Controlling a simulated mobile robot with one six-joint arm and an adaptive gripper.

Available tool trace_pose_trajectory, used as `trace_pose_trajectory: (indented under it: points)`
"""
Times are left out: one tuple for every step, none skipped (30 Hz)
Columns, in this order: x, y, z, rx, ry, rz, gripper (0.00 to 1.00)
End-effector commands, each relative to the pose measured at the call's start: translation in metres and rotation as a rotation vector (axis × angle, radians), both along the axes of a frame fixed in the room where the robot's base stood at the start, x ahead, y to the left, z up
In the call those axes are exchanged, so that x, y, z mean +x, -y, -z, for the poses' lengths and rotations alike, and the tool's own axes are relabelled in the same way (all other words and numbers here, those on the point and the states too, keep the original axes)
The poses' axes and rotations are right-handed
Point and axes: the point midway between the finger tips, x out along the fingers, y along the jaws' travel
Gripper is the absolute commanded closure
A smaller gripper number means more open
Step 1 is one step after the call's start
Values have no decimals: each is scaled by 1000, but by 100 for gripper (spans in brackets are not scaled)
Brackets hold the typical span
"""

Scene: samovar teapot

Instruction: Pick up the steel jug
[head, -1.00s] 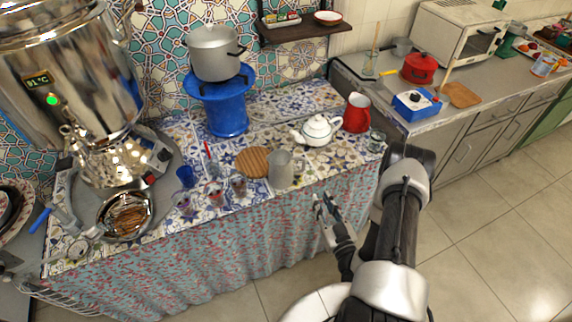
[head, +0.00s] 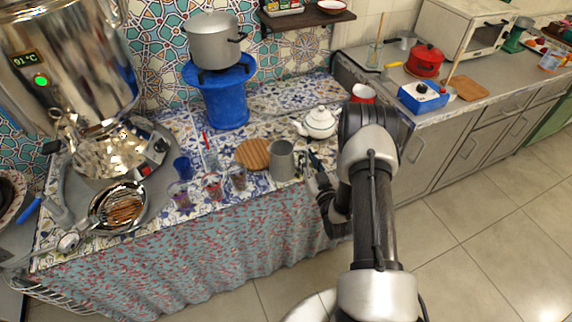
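The steel jug (head: 282,161) is a plain grey metal mug shape standing upright near the front edge of the tiled counter, right of the round wooden board. My gripper (head: 312,168) is just to the right of the jug, at about counter height, with its fingers pointing toward the back of the counter. The fingers look spread apart with nothing between them. The jug's handle is hard to make out on its right side, close to the fingers. I cannot tell whether a finger touches it.
Small glasses (head: 237,177) stand left of the jug, beside the wooden board (head: 253,153). A white teapot (head: 319,122) stands behind my gripper. A large samovar (head: 75,70) fills the left.

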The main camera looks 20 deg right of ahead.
Motion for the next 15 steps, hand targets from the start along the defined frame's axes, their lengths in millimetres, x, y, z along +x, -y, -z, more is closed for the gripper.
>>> trace_pose_trajectory:
  points:
    - [8,0,2,-1,1,-2,78]
    - [11,0,2,0,1,-2,78]
    - [14,0,1,0,1,-2,78]
    - [16,1,1,0,0,-1,78]
    - [18,1,1,0,0,-1,78]
    - [19,1,1,0,0,0,78]
    - [19,1,0,0,0,0,78]
    - [19,1,0,0,-1,0,78]
    - [19,1,0,0,-1,0,78]
    - [19,1,0,1,-1,0,78]
    - [19,1,0,0,-1,0,78]
    - [19,1,0,0,-1,0,79]
    - [19,1,0,0,-1,0,81]
    - [19,1,0,0,-1,0,83]
    - [18,1,0,1,-1,0,86]
